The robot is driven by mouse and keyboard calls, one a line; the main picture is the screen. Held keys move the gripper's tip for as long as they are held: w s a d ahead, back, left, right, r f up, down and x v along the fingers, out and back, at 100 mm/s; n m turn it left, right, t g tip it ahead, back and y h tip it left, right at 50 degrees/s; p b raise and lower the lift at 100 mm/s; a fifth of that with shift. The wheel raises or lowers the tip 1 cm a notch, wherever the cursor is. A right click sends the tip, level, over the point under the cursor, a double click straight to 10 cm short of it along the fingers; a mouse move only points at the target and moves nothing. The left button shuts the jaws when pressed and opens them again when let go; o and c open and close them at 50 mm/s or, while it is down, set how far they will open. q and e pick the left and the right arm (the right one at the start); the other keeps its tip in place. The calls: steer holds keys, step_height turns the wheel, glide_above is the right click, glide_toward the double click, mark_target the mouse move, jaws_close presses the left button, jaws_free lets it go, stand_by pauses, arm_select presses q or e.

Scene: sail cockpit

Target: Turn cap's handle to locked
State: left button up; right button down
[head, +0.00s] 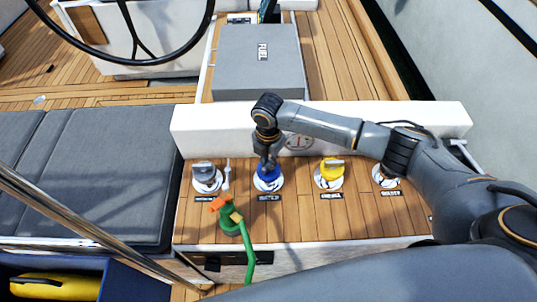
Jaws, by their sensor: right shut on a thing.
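A row of deck caps with labels sits on the wooden ledge. The blue cap (267,181) sits in its white ring, and my right gripper (268,164) reaches down onto it from above. The gripper is shut on the blue cap's handle, which its fingers largely hide, so its angle cannot be told. To the left is a grey cap (205,174) with a raised handle. One more cap (385,179) at the far right is partly covered by my right arm. My left gripper is out of view.
A green hose (249,258) with a green and orange nozzle (230,218) lies at the ledge's front, left of the blue cap. A white coaming (360,113) runs behind the caps. A grey FUEL box (259,62) stands beyond. A steel rail (95,235) crosses the lower left.

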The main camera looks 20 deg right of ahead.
steer(key=m+p, duration=0.4)
steer(key=m, duration=0.1)
steer(key=shift+r+m, duration=0.15)
steer(key=shift+m, duration=0.15)
steer(key=shift+m+p, duration=0.9)
steer(key=shift+m, duration=0.3)
steer(key=shift+m+p, duration=0.65)
steer(key=shift+m, duration=0.55)
steer(key=c, duration=1.4)
jaws_free()
